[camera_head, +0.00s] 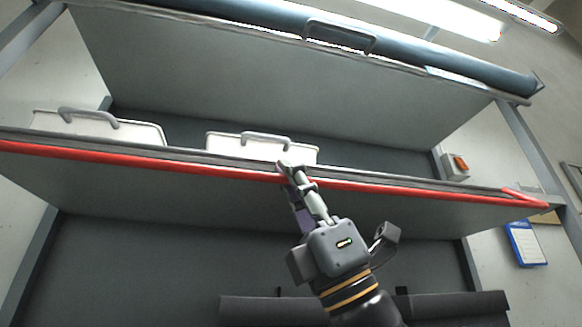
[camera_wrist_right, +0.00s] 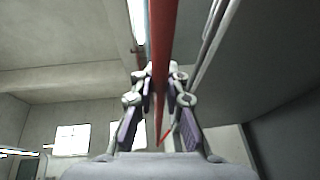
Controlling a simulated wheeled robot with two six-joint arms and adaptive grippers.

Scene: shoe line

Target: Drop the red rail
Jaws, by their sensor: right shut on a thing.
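The red rail (camera_head: 400,190) is a long thin bar along the front edge of a grey shelf, across nearly the whole head view. My right gripper (camera_head: 284,172) reaches up to it near the middle, its fingers shut on the rail. In the right wrist view the red rail (camera_wrist_right: 160,60) runs between the two fingers of my right gripper (camera_wrist_right: 158,80). The gripper hides a short stretch of the rail. My left gripper is in neither view.
Two white panels with grey handles, one at left (camera_head: 100,128) and one in the middle (camera_head: 262,147), stand behind the rail. A blue bar with a handle (camera_head: 340,37) runs along the top. A box with an orange switch (camera_head: 457,165) and a blue-white sheet (camera_head: 526,243) are at right.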

